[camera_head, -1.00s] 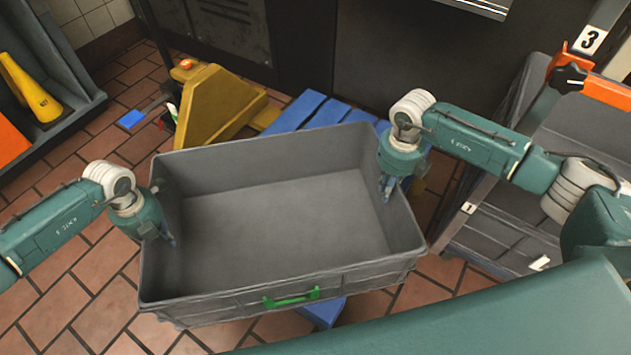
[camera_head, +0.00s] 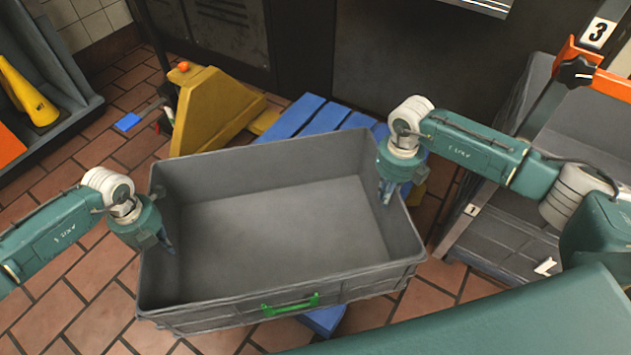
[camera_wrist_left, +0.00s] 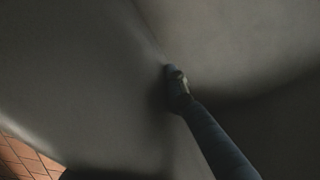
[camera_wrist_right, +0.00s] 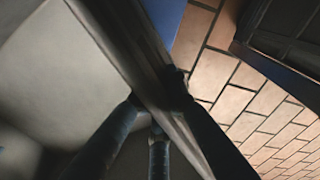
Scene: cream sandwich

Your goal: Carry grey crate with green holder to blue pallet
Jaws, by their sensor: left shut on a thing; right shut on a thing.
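The grey crate (camera_head: 270,235) is empty and held up in front of me, its open top facing up. Its green holder (camera_head: 291,305) is on the near wall. My left gripper (camera_head: 165,245) is shut on the crate's left wall, and my right gripper (camera_head: 386,190) is shut on its right wall. In the left wrist view a finger (camera_wrist_left: 176,85) lies against the inner wall. In the right wrist view the fingers (camera_wrist_right: 158,110) straddle the rim. The blue pallet (camera_head: 312,116) shows behind the crate, with a blue part below its near wall; the rest is hidden.
A yellow pallet jack (camera_head: 208,108) stands behind the crate's far left corner. A grey rack (camera_head: 520,215) with number labels stands close on the right. A shelf with a yellow cone (camera_head: 30,95) is at the far left. Bare brown tiles (camera_head: 75,265) lie at the left.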

